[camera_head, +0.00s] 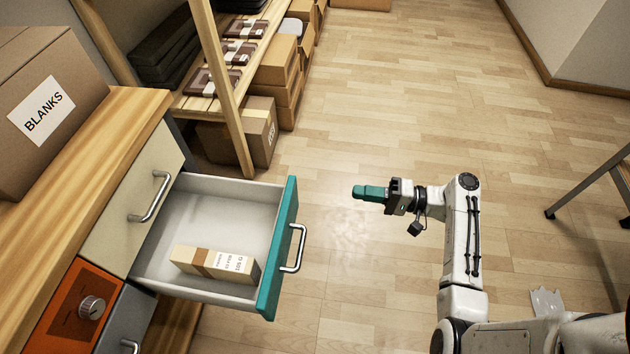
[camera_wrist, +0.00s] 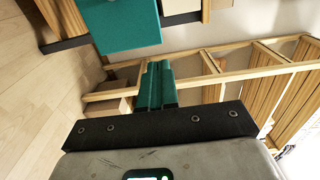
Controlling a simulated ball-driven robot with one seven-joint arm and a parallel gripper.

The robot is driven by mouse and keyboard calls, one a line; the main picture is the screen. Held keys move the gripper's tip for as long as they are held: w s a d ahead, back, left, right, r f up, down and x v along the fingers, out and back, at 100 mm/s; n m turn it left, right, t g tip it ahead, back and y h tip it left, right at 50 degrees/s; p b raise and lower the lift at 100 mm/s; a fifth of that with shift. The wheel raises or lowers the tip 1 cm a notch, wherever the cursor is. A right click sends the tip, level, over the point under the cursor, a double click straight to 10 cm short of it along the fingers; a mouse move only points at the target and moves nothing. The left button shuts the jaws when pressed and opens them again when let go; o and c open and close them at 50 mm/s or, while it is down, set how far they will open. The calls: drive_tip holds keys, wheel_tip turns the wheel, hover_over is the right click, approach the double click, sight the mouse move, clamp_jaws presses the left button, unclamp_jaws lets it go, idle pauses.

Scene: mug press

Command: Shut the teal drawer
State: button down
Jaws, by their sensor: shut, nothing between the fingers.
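The teal drawer (camera_head: 280,247) stands pulled out from the cabinet on the left in the head view, with a grey metal handle (camera_head: 300,248) on its teal front. Its pale inside shows, and a small labelled box (camera_head: 215,263) lies in it. In the wrist view, a teal panel (camera_wrist: 125,22) that looks like the drawer front fills the upper left. My gripper (camera_head: 357,191) has teal fingers, is shut and empty, and is to the right of the drawer front, apart from it. The fingers also show in the wrist view (camera_wrist: 157,85).
A cream drawer (camera_head: 130,195) and an orange panel with a knob (camera_head: 80,308) are on the cabinet. A box marked BLANKS (camera_head: 50,110) sits on its top. Wooden shelving with cartons (camera_head: 278,75) stands behind. The floor (camera_head: 400,100) around my gripper is clear.

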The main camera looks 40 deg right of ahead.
sight(295, 185)
drive_tip(key=b+x, duration=0.1)
drive_tip(key=x, duration=1.2)
drive_tip(key=shift+w+a, duration=0.25)
drive_tip(key=shift+w, duration=0.05)
drive_tip(key=shift+w+a, duration=0.45)
drive_tip(key=shift+w, duration=0.05)
drive_tip(key=b+x, duration=0.9)
drive_tip(key=x, duration=1.9)
drive_tip(key=shift+w, duration=0.1)
